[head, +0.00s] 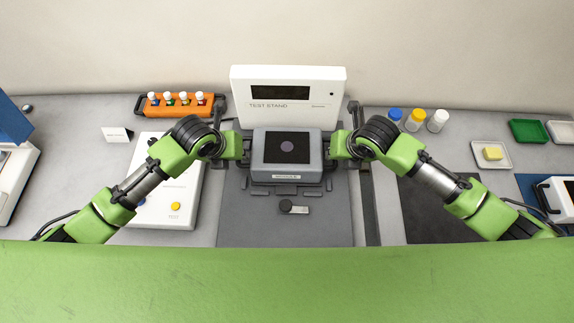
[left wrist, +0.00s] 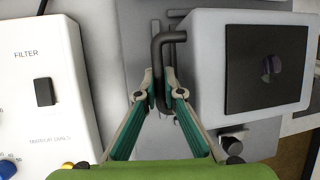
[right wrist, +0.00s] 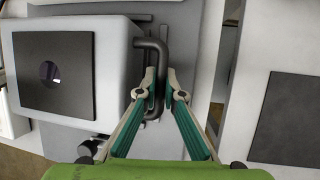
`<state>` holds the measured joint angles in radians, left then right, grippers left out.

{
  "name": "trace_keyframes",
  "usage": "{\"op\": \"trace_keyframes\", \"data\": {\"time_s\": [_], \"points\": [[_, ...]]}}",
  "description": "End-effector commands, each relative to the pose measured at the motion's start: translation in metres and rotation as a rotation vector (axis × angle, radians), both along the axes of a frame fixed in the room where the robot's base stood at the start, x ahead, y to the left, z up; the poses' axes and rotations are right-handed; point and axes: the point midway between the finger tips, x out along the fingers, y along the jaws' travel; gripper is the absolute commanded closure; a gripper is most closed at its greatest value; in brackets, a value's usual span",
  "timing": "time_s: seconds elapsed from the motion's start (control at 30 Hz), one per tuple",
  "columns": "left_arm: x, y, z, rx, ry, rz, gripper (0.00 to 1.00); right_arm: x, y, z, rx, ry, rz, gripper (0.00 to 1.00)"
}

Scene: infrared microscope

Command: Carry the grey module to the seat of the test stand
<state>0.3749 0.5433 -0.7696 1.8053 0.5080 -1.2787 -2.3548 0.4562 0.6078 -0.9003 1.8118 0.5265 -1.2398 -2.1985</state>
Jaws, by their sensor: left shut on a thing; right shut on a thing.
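The grey module (head: 287,177), a box with a black square top and a round window, is between my two grippers in front of the white test stand (head: 288,97). It has a dark bar handle on each side. My left gripper (head: 244,148) is shut on the module's left handle (left wrist: 162,60); the fingers (left wrist: 160,90) close around it in the left wrist view. My right gripper (head: 332,148) is shut on the right handle (right wrist: 160,60), with its fingers (right wrist: 160,90) on either side of the bar. The module looks level. The seat is not clearly visible; the module may cover it.
A white control box (head: 160,205) stands at left, and an orange vial rack (head: 180,104) behind it. Capped jars (head: 416,120) and a small tray (head: 490,156) are at right. A dark mat (head: 440,215) lies front right.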

Motion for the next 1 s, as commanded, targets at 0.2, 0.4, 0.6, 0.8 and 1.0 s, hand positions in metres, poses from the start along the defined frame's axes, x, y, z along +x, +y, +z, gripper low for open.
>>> {"op": "trace_keyframes", "data": {"time_s": [0.2, 0.4, 0.6, 0.8, 1.0], "points": [[0.002, 0.002, -0.012, 0.002, -0.004, 0.003, 1.0, 0.002, -0.002, -0.012, -0.002, -0.004, -0.003, 1.0], [0.0, 0.002, -0.01, 0.002, 0.0, 0.002, 0.75, 0.0, -0.001, -0.01, -0.002, 0.0, -0.002, 0.75], [0.0, 0.001, -0.01, 0.002, 0.0, 0.001, 0.75, 0.0, -0.001, -0.01, -0.001, 0.0, 0.0, 0.75], [-0.004, 0.003, 0.003, 0.001, -0.003, 0.0, 0.75, 0.0, 0.0, -0.01, -0.001, 0.0, 0.0, 0.75], [-0.015, 0.009, 0.03, 0.002, -0.003, -0.001, 0.75, 0.0, 0.0, -0.01, 0.0, 0.0, 0.0, 0.75]]}}
